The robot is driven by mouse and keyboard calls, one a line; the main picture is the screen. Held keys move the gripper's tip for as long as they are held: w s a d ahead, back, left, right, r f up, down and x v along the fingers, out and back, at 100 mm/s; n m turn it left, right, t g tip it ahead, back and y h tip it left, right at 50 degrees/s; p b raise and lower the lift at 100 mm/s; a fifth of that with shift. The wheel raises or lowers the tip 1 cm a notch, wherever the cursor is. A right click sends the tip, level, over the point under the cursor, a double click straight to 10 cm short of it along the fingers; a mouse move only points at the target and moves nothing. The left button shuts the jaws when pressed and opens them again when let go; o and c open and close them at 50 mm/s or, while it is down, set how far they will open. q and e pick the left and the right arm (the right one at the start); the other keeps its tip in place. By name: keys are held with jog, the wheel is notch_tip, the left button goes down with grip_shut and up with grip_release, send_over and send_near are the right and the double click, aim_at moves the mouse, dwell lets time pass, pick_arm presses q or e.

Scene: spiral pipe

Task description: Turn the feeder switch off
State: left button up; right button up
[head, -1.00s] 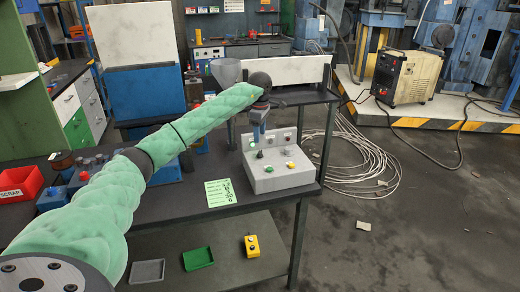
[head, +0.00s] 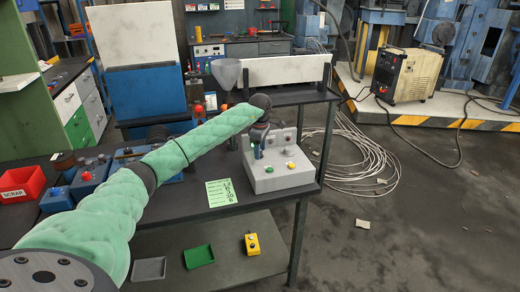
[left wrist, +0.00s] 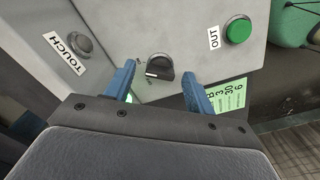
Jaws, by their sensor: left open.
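The grey control box (head: 285,179) stands on the dark bench and carries several buttons. In the left wrist view, a black rotary switch (left wrist: 160,67) with a white mark sits on the box panel; its small position markings are too small to read. My left gripper (left wrist: 160,84) is open, its blue fingers on either side of the switch, apart from it. In the head view my left gripper (head: 259,148) is low at the box's left part and hides the switch. My right gripper is out of view.
On the panel in the left wrist view are a green button (left wrist: 238,30) labelled OUT and a grey button (left wrist: 80,43) labelled TOUCH. A funnel (head: 227,73) stands behind.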

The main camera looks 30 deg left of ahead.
pick_arm(q)
jog(key=c, duration=1)
